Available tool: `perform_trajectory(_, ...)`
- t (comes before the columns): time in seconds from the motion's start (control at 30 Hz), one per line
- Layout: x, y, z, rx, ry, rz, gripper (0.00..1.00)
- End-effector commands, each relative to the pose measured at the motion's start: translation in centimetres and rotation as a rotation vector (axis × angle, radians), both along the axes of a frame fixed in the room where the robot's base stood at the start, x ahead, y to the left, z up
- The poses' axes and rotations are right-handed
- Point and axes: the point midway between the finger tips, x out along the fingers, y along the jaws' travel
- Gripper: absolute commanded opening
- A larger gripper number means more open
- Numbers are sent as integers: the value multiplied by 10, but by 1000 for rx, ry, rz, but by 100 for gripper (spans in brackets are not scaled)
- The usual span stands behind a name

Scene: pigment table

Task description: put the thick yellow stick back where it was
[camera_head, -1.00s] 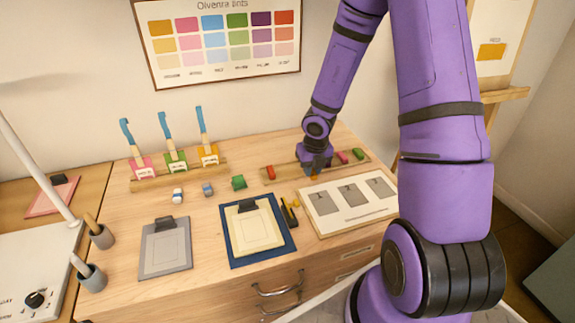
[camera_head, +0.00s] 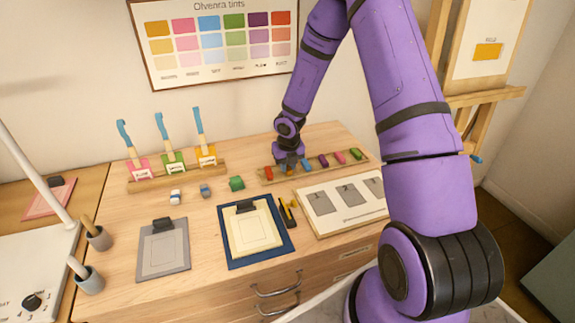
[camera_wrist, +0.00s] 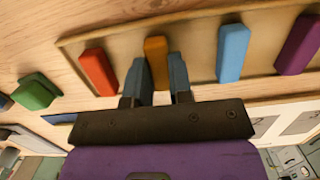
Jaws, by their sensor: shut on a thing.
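The yellow stick (camera_wrist: 157,60) is between my two blue fingers in the wrist view. My gripper (camera_wrist: 157,78) is shut on it and points down at the wooden tray (camera_head: 312,172). The yellow stick lines up with the gap between the red stick (camera_wrist: 98,71) and the blue stick (camera_wrist: 232,53). I cannot tell whether it touches the tray floor. In the head view my gripper (camera_head: 289,167) mostly hides the yellow stick.
Purple (camera_head: 323,160), pink (camera_head: 340,157) and green (camera_head: 356,153) sticks lie farther right in the tray. A thick green piece (camera_head: 237,183) stands on the table left of the tray. A numbered board (camera_head: 345,200) lies in front.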

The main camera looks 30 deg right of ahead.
Motion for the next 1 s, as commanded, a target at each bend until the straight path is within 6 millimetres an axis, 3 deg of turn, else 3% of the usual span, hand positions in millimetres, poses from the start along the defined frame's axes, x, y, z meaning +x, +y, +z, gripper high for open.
perform_trajectory(0.27,0,0,-1,0,0,0,1)
perform_trajectory(0.3,0,0,-2,0,0,0,22)
perform_trajectory(0.4,0,0,-1,0,0,0,45)
perform_trajectory(0.77,0,-1,3,0,-1,-1,46)
perform_trajectory(1.0,-5,-1,38,-1,-5,-2,46)
